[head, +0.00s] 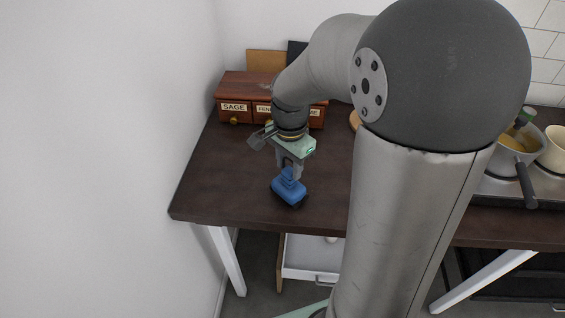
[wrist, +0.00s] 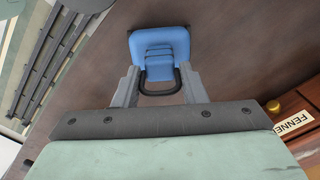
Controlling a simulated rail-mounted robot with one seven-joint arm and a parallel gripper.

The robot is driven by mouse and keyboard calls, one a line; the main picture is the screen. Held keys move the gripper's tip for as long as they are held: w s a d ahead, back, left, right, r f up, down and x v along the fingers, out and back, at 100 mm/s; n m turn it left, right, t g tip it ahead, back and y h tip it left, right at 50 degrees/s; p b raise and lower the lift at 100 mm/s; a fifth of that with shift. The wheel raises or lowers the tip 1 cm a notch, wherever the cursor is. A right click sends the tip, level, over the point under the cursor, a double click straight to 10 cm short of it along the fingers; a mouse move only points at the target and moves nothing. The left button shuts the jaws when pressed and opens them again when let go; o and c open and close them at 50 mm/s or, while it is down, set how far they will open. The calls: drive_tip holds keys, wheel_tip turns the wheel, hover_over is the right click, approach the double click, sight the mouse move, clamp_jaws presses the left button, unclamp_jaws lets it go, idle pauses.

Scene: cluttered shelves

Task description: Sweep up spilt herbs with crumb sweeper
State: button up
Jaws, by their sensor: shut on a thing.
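The crumb sweeper (head: 289,189) is a small blue block with a raised middle, on the dark table near its front edge. It also shows in the wrist view (wrist: 160,45), with a black loop handle (wrist: 160,88) toward me. My gripper (head: 290,172) points down over the sweeper and is shut on it, with one finger on each side of its grip. In the wrist view my gripper (wrist: 158,85) has its two grey fingers beside the handle. No spilt herbs can be made out in either view; my arm hides part of the table.
A wooden drawer box (head: 233,90) labelled SAGE and FENNEL stands at the back left. The dark table (head: 215,175) is clear to the left of the sweeper. An open drawer (head: 305,262) shows below the front edge. A pan (head: 515,150) and cup (head: 556,150) stand at right.

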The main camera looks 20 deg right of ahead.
drive_tip(key=shift+s+d+f, duration=0.1)
drive_tip(key=shift+s+d, duration=0.4)
drive_tip(key=shift+d, duration=0.65)
drive_tip(key=shift+s+d+f, duration=0.1)
drive_tip(key=shift+s+d, duration=0.45)
drive_tip(key=shift+d, duration=0.55)
drive_tip(key=shift+s+d+f, duration=0.1)
drive_tip(key=shift+s+d, duration=0.4)
drive_tip(key=shift+d, duration=0.65)
drive_tip(key=shift+r, duration=0.2)
drive_tip(key=shift+w+a+r, duration=0.1)
drive_tip(key=shift+w+a, duration=0.4)
drive_tip(key=shift+a, duration=0.6)
drive_tip(key=shift+w+a+f, duration=0.1)
drive_tip(key=shift+w+a, duration=0.45)
drive_tip(key=shift+a, duration=0.55)
drive_tip(key=shift+w+a+r, duration=0.1)
drive_tip(key=shift+w+a, duration=0.4)
drive_tip(key=shift+a, duration=0.6)
drive_tip(key=shift+w+a, duration=0.25)
drive_tip(key=shift+a, duration=0.4)
drive_tip(key=shift+w+a, duration=0.25)
drive_tip(key=shift+a, duration=0.35)
wheel_tip(320, 180, up, 7)
drive_tip(key=p, duration=0.5)
